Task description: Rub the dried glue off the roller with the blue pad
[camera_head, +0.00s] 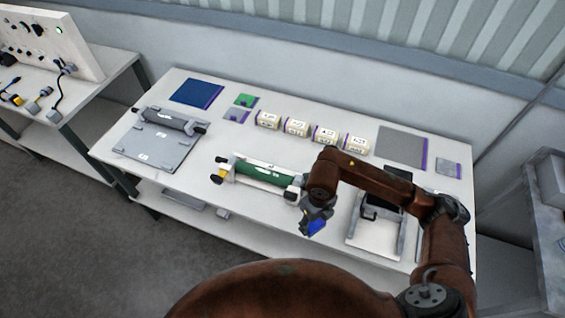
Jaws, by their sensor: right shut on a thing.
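A green roller (260,176) lies in a pale holder with yellow and black end parts, near the front middle of the white table. A dark grey roller (164,120) lies on a grey plate (142,145) at the table's left. My right gripper (315,222) is shut on a blue pad (317,229). It hangs near the table's front edge, just right of and in front of the green roller's right end, and looks apart from the roller. Any glue is too small to make out. My left gripper is not in view.
Several pale labelled blocks (296,127) stand in a row behind the green roller. A dark blue mat (197,93), a small green pad (246,100) and a grey mat (402,147) lie along the back. A metal frame (375,236) stands at the right, partly behind my arm.

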